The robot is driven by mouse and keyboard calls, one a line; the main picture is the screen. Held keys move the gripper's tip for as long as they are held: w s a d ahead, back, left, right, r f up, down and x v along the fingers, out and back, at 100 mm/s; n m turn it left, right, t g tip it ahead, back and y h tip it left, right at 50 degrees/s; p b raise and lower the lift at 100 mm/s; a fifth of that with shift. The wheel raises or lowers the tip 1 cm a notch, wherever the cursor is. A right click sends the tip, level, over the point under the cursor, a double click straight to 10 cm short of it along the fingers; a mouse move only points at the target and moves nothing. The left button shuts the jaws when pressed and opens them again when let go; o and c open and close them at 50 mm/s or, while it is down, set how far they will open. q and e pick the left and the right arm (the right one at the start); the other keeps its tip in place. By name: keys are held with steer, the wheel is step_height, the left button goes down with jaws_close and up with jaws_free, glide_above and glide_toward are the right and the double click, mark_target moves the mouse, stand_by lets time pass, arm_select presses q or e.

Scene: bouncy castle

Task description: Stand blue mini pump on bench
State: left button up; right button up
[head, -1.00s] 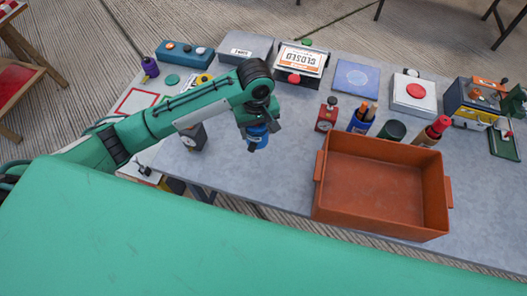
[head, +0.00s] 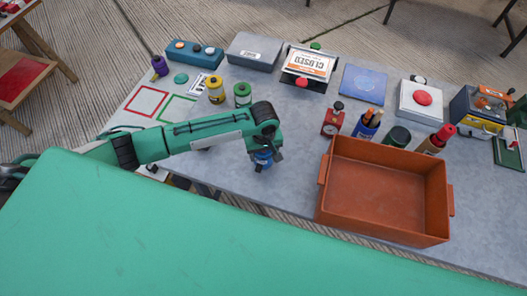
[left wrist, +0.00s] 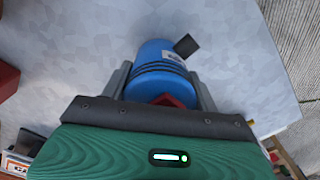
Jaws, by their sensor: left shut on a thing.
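The blue mini pump (head: 263,159) is a small blue cylinder with dark bands and a pale label. It also shows in the left wrist view (left wrist: 156,55), between the two grey fingers. My left gripper (head: 262,150) is shut on it and points down over the near part of the grey bench (head: 295,125). The arm hides part of the pump in the head view. I cannot tell whether the pump touches the bench. My right gripper is not in view.
An orange-brown bin (head: 385,188) stands right of the pump. Yellow (head: 215,90) and green (head: 242,95) canisters stand behind the arm, near red (head: 146,101) and green (head: 176,108) outlined squares. The bench's near edge is close to the pump. Bare bench lies between gripper and bin.

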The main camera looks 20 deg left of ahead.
arm_select(q)
steer(key=o, duration=1.3)
steer(key=shift+f, duration=0.1)
steer(key=shift+r, duration=0.2)
step_height(320, 180, up, 11)
steer(key=shift+f+b, duration=0.2)
steer(key=shift+b, duration=0.6)
steer(key=shift+r, duration=0.65)
